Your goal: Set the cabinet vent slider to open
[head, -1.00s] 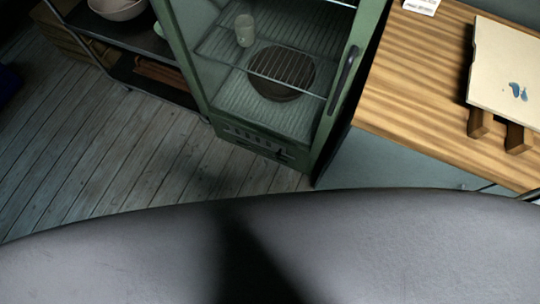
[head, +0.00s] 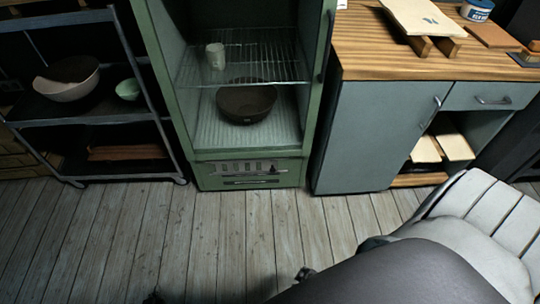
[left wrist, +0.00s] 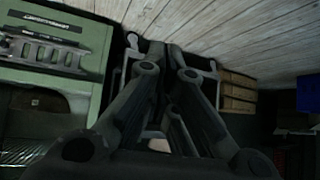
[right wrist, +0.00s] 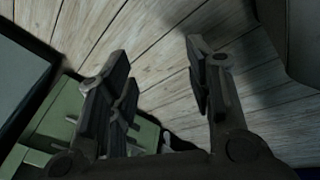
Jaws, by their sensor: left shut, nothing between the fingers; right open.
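The green cabinet (head: 323,110) stands upright at the centre of the head view. Its low front panel has a row of vent slots (head: 240,167) with a small dark slider (head: 272,170) near the right end. The vent panel also shows at the left of the left wrist view (left wrist: 45,52). The slider's exact setting is too small to read. My right gripper (right wrist: 157,55) is open and empty above the floor.
A dark wheeled cart (head: 95,113) with bowls stands left of the cabinet. A grey-blue workbench (head: 375,135) with a wooden top stands to the right. A pale slatted object (head: 495,205) is at lower right. The plank floor (head: 225,235) before the cabinet is clear.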

